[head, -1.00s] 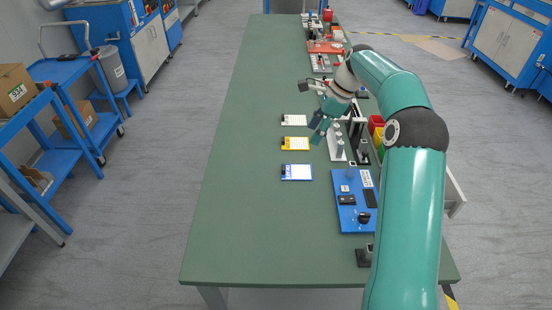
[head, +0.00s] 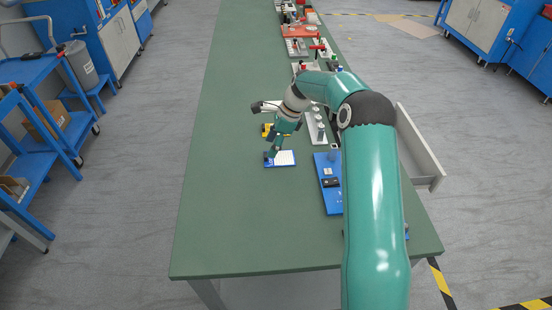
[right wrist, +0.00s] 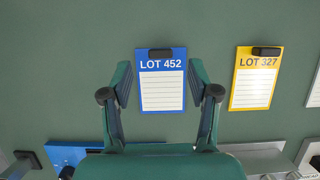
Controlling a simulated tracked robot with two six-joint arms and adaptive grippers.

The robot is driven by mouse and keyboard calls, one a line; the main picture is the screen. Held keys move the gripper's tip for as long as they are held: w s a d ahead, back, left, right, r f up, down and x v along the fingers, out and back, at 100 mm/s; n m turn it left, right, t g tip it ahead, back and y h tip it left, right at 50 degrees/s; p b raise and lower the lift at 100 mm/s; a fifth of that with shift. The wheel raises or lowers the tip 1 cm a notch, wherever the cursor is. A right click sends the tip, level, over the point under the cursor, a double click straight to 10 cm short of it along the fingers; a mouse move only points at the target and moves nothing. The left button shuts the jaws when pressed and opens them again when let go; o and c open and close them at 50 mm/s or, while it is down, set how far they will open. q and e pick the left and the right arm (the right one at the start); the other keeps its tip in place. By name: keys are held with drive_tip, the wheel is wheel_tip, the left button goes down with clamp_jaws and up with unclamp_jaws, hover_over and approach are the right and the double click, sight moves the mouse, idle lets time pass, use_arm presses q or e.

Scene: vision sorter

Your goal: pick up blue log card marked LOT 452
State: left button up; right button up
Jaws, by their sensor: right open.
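The blue log card (right wrist: 161,82) marked LOT 452 lies flat on the green table, with a dark clip at its top edge. It also shows in the head view (head: 284,159). My right gripper (right wrist: 161,86) is open, with one finger on each side of the card in the right wrist view. In the head view my right gripper (head: 275,153) is at the card's left part; whether it touches the card I cannot tell. Nothing is held. My left gripper is not in view.
A yellow card (right wrist: 254,79) marked LOT 327 lies to the right in the right wrist view. A blue board (head: 328,185) with dark parts lies right of the card in the head view. The table (head: 235,215) is clear to the left and front.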

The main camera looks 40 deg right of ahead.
sight(268, 159)
drive_tip(key=x, duration=0.4)
drive_tip(key=shift+f+p, duration=0.15)
drive_tip(key=shift+p, duration=0.2)
drive_tip(key=shift+c, duration=0.3)
drive_tip(key=c, duration=1)
